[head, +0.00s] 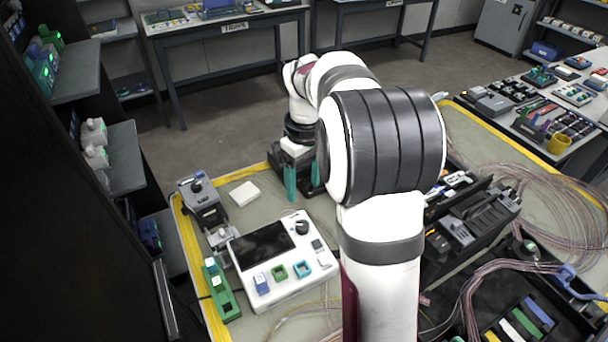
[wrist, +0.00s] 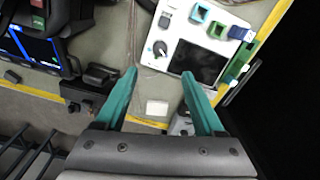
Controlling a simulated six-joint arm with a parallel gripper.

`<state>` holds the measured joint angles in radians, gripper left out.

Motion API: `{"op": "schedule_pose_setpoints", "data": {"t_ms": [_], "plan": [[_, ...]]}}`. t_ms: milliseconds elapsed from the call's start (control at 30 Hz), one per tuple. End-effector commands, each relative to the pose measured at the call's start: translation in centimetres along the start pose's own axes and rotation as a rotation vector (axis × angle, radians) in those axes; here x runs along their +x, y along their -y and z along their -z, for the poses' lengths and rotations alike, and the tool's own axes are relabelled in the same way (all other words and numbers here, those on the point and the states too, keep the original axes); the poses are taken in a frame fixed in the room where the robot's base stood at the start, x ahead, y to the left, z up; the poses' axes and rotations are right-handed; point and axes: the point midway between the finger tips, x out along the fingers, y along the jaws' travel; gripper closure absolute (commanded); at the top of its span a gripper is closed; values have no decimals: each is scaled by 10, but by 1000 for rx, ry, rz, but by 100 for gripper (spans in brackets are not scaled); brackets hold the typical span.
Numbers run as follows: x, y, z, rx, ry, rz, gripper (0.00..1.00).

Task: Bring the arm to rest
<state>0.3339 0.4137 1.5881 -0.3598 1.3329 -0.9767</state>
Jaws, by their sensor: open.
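My gripper (head: 303,180) has two teal fingers and hangs above the workbench, left of my large white and black arm links in the head view. In the wrist view my gripper (wrist: 158,84) is open, with nothing between its fingertips. Below it lies a small white block (wrist: 157,108), which also lies on the bench in the head view (head: 244,194). The white device with a dark screen (head: 264,246) stands in front of the gripper and apart from it; the wrist view shows it beyond the fingertips (wrist: 198,62). My arm hides part of the bench.
A grey machine (head: 202,200) and a green holder (head: 220,290) stand along the bench's left edge. Dark equipment (head: 470,220) and loose fibre coils (head: 540,190) fill the right side. Shelves (head: 125,155) rise at the left. Bench surface around the white block is clear.

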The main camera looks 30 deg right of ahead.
Motion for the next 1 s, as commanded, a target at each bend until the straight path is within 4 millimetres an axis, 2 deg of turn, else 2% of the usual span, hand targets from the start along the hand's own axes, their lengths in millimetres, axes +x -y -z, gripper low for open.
{"op": "schedule_pose_setpoints", "data": {"t_ms": [33,167,567,633,667,767,800,867,900,1000], "plan": [[-8,0,1,-1,-2,-1,30],[-19,0,0,0,-1,-1,30],[-20,0,0,0,1,0,30],[-23,6,-3,13,-1,3,30],[-27,15,-7,32,-3,6,30],[-46,75,-41,175,-11,36,30],[-50,104,-63,256,-10,54,30],[-50,145,-99,376,-4,81,30],[-47,168,-124,454,3,97,30],[-31,208,-175,614,26,128,30]]}}
